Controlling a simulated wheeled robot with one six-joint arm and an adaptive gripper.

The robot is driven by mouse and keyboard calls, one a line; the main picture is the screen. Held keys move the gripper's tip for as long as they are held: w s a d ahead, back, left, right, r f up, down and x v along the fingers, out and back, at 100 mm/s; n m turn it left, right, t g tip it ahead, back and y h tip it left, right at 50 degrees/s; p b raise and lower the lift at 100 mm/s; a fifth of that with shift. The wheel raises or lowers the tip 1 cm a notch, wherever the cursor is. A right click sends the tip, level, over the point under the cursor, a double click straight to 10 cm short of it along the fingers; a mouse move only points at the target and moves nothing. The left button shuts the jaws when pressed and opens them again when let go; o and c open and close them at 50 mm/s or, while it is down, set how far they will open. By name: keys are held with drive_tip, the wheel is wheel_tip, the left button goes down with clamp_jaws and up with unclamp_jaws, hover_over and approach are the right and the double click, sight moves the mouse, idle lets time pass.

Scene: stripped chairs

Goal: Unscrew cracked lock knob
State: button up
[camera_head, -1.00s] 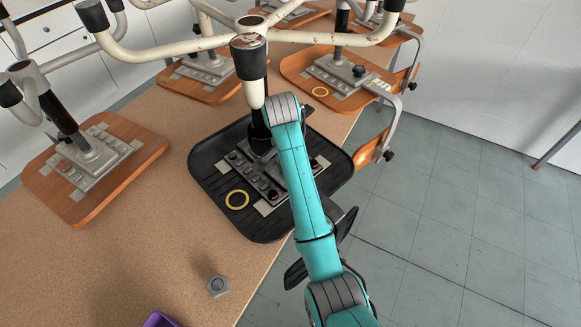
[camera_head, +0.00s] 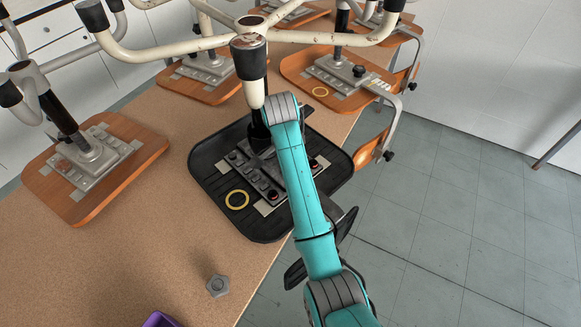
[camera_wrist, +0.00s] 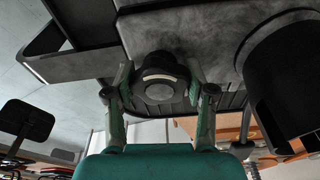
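In the wrist view a dark round knob (camera_wrist: 160,88) with a pale curved band across it sits under the grey mechanism (camera_wrist: 215,45). I take it for the lock knob; I cannot make out a crack for sure. My gripper (camera_wrist: 159,82) has its two green-padded fingers on either side of the knob, with small gaps showing, so it looks open around it. In the head view my teal arm reaches over the black seat plate (camera_head: 213,195) beside the chair's column, and hides the gripper and knob.
A loose grey star-shaped knob (camera_head: 217,285) lies on the tan tabletop (camera_head: 130,260), near a purple container (camera_head: 160,320) at the bottom edge. A yellow ring (camera_head: 237,199) lies on the black plate. Other upturned chair bases with metal arms crowd the back and left.

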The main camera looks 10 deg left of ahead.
clamp_jaws()
drive_tip(key=n, duration=0.5)
drive_tip(key=shift+n+y, duration=0.4)
drive_tip(key=n, duration=0.4)
drive_tip(key=shift+y, duration=0.3)
drive_tip(key=shift+n, duration=0.9)
drive_tip(key=shift+n+y, duration=0.3)
drive_tip(key=shift+n, duration=0.5)
drive_tip(key=n, duration=0.6)
drive_tip(key=shift+n+y, duration=0.3)
drive_tip(key=shift+y, duration=0.1)
drive_tip(key=n+g, duration=0.1)
drive_tip(key=n, duration=0.2)
drive_tip(key=shift+s, duration=0.1)
